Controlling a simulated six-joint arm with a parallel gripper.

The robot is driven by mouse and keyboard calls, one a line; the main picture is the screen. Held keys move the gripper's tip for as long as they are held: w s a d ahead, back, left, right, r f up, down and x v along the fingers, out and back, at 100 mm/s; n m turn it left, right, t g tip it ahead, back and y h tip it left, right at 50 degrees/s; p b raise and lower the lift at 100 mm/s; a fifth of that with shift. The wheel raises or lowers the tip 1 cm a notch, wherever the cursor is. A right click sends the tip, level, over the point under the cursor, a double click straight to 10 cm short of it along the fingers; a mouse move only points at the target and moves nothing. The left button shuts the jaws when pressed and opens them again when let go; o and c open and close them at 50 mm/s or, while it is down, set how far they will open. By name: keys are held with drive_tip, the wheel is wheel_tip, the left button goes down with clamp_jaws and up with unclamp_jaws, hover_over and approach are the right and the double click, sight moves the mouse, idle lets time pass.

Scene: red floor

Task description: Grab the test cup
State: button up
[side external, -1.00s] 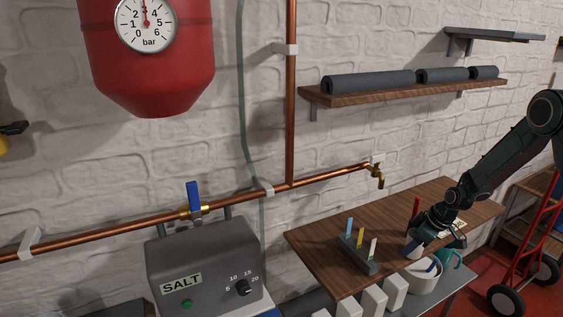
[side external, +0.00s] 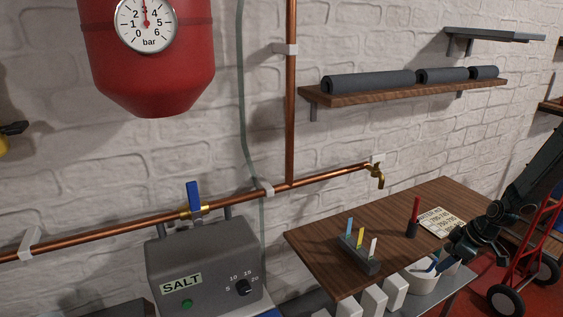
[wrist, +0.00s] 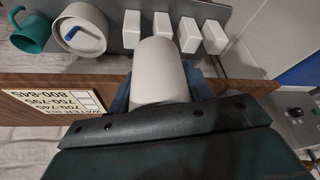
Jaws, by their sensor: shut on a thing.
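The test cup (wrist: 161,72) is a plain white cup. In the wrist view it sits between the bluish fingers of my gripper (wrist: 162,90), which is shut on it. My gripper's dark body covers the cup's near end. In the side view my gripper (side external: 466,246) is at the right front corner of the wooden table (side external: 325,265). The cup cannot be made out there, as my gripper hides that spot.
A grey holder (side external: 359,264) with coloured strips, a red upright item (side external: 413,218) and a printed card (side external: 438,220) are on the table. On the lower grey shelf are a white pot (wrist: 84,36), a teal mug (wrist: 32,34) and several white blocks (wrist: 190,36).

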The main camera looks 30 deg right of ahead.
drive_tip(key=s+d, duration=0.3)
drive_tip(key=s, duration=0.4)
drive_tip(key=shift+s, duration=0.35)
drive_tip(key=shift+s+d, duration=0.1)
idle(0.4)
idle(0.5)
